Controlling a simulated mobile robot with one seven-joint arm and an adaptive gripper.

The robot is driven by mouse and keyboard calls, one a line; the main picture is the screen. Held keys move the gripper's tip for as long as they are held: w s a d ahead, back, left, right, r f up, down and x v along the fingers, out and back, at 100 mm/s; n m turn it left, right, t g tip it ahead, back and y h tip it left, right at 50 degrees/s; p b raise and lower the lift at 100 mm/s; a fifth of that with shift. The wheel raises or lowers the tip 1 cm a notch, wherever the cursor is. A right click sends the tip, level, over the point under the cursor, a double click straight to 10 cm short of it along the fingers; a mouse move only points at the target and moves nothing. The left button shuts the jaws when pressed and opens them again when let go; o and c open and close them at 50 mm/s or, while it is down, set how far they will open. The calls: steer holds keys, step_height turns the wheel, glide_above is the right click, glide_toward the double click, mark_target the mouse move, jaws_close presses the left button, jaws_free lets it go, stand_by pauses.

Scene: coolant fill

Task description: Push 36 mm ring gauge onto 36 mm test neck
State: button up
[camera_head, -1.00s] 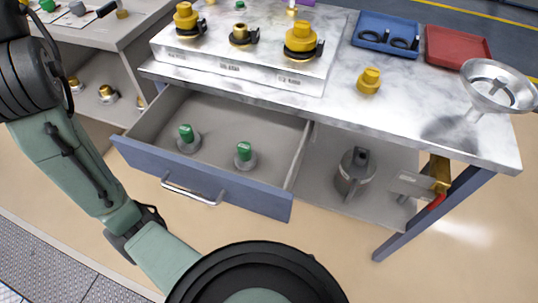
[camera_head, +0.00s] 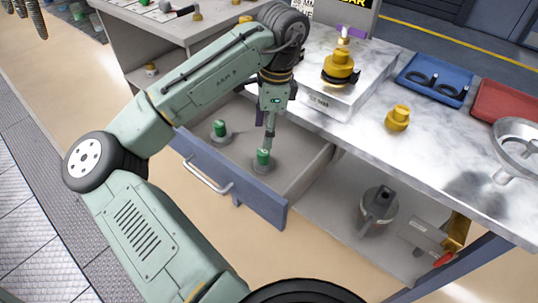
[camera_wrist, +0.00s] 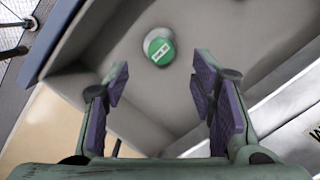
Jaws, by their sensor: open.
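My gripper (camera_head: 266,122) hangs over the open drawer, above the right of two green-topped pieces (camera_head: 263,157) with grey round bases. In the wrist view my gripper (camera_wrist: 162,78) is open and empty, its purple pads apart. A round green cap with a white label (camera_wrist: 158,47) shows beyond the fingertips. The other green-topped piece (camera_head: 219,127) stands to the left in the drawer. A yellow fitting with a black collar (camera_head: 340,68) stands on the pale block. I cannot read any size, so I cannot tell which thing is the 36 mm ring gauge or the test neck.
The drawer (camera_head: 244,192) stands open below the marble worktop (camera_head: 360,125). On the worktop are a loose yellow fitting (camera_head: 397,118), a blue tray (camera_head: 412,84) with black rings, a red tray (camera_head: 505,98) and a metal funnel (camera_head: 518,140). A grey can (camera_head: 378,208) stands on the shelf.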

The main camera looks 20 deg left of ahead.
mark_target(264, 150)
steer(key=f, duration=0.2)
steer(key=f+p, duration=0.1)
steer(key=f, duration=0.5)
steer(key=shift+s+a+p, duration=0.15)
steer(key=shift+a+p, duration=0.15)
steer(key=shift+a, duration=0.1)
jaws_close()
